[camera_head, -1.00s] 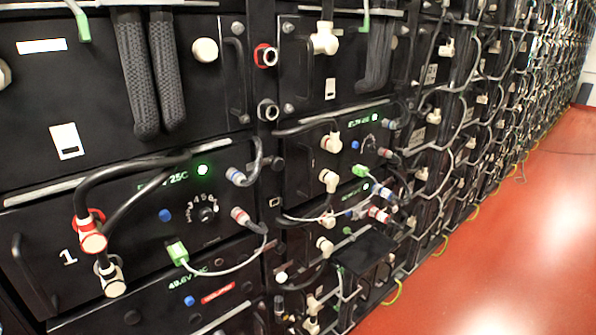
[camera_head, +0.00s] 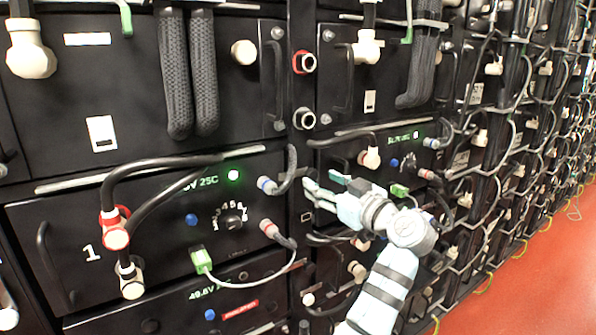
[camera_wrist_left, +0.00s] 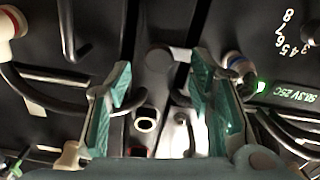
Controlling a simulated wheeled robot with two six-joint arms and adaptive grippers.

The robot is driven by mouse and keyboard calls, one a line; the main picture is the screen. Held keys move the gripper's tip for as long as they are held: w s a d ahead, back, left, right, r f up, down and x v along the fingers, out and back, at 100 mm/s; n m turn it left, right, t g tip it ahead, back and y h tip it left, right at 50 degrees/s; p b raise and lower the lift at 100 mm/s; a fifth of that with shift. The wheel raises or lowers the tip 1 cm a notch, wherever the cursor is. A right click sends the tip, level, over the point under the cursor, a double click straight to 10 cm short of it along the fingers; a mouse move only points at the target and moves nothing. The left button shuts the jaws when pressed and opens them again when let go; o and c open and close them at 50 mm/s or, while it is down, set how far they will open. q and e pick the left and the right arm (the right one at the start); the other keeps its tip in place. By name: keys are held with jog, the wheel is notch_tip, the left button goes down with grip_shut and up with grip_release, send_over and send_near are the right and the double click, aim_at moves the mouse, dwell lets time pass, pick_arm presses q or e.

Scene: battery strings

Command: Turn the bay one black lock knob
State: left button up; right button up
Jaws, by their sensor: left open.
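Bay one (camera_head: 93,254) is the black module marked "1" at the left of the head view. A round dark knob (camera_wrist_left: 157,60) sits on the upright strip beside it and looks like the black lock knob. It shows between my left fingers in the left wrist view, apart from both. My left gripper (camera_head: 314,190) is open and empty at this strip, just right of bay one; it also shows in the left wrist view (camera_wrist_left: 161,78). In the head view I cannot make out the knob near the fingers. My right gripper is not in view.
A numbered dial (camera_head: 233,218), a blue button (camera_head: 192,220) and cable plugs (camera_head: 268,229) crowd bay one's front. Two round sockets, one red-ringed (camera_head: 303,62), sit higher on the strip. More cabled racks run right; red floor (camera_head: 530,285) lies clear beyond.

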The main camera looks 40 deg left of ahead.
aim_at(314, 177)
pick_arm(q)
jog(key=x, duration=0.5)
jog(key=shift+w+p, duration=0.3)
jog(key=shift+p, duration=0.05)
jog(key=shift+s, duration=0.15)
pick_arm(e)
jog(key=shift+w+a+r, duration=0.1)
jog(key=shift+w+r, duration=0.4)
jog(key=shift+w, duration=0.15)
pick_arm(q)
jog(key=shift+a, duration=0.1)
jog(key=shift+c, duration=1)
grip_shut()
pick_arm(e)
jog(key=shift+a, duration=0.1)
